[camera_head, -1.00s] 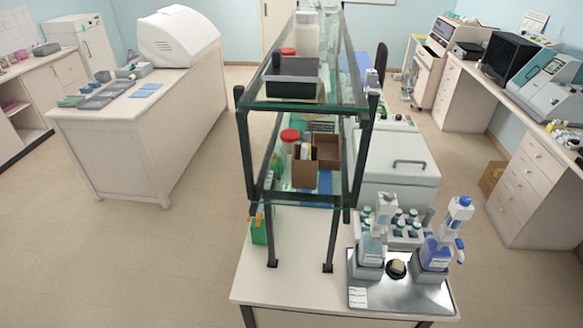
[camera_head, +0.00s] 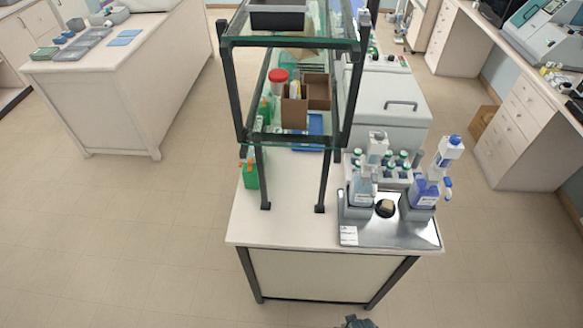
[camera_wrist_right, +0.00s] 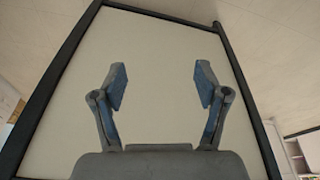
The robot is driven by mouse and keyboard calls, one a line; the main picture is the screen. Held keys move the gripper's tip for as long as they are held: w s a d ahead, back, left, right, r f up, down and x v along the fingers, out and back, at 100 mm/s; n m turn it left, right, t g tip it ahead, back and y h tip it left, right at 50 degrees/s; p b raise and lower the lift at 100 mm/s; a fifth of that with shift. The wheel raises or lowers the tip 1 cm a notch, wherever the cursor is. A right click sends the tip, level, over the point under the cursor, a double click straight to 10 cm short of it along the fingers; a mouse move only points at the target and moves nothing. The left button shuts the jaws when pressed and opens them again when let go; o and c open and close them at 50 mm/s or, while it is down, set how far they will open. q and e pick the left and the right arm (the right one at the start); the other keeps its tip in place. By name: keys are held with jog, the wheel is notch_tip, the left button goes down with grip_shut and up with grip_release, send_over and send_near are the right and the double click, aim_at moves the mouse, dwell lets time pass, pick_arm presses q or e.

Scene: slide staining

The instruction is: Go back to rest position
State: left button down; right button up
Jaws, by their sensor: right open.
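My right gripper (camera_wrist_right: 161,88) is open and empty in the right wrist view, its two blue-padded fingers wide apart. It faces the pale end panel (camera_wrist_right: 160,45) of the bench, framed by dark legs. A small dark part of a gripper (camera_head: 355,322) shows at the bottom edge of the head view, below that bench. My left gripper is not in view.
The bench (camera_head: 285,225) bears a glass shelf rack (camera_head: 290,130) and a metal staining tray (camera_head: 390,232) with two bottles, one clear (camera_head: 363,185) and one blue (camera_head: 428,190). A white counter (camera_head: 110,100) stands at left. The floor (camera_head: 130,240) in front is clear.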

jog(key=s+f+g, duration=0.1)
jog(key=s+f, duration=0.3)
jog(key=f, duration=0.4)
jog(key=s+f, duration=0.3)
jog(key=f, duration=0.6)
jog(key=s+d+f+b, duration=0.1)
jog(key=s+d+f, duration=0.2)
jog(key=s+f, duration=0.6)
jog(key=s, duration=0.4)
jog(key=shift+s+d+f+g+b, duration=0.2)
jog(key=shift+f+g+b, duration=0.2)
